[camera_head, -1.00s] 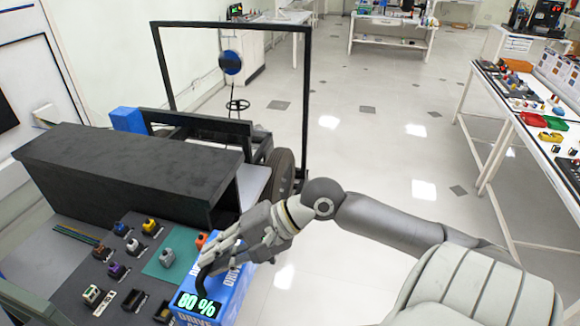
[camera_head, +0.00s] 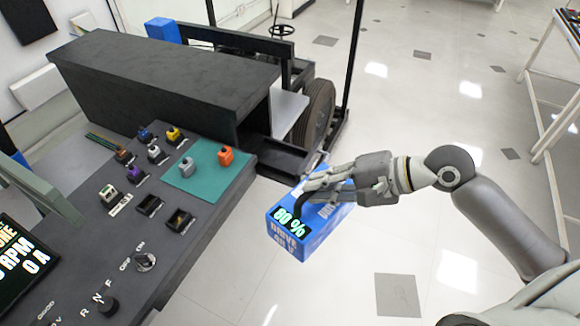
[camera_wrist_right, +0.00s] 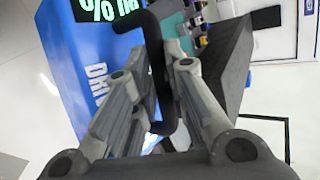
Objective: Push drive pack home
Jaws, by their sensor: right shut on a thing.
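The drive pack (camera_head: 315,222) is a blue box with a green "80 %" display and white lettering. In the head view it is right of the console, over the pale floor. My right gripper (camera_head: 312,188) is shut on its black handle; the handle also runs between the fingers in the right wrist view (camera_wrist_right: 165,75), beside the blue side of the pack (camera_wrist_right: 85,75). A low black tray (camera_head: 282,158) juts from the chassis at the pack's far end. My fingers cover that end, so I cannot tell whether pack and tray touch. My left gripper is out of view.
The dark console (camera_head: 110,240) with several small coloured parts, a teal mat (camera_head: 205,180) and knobs lies left of the pack. A long black housing (camera_head: 165,85) stands behind it. The chassis wheel (camera_head: 318,112) is beyond the tray.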

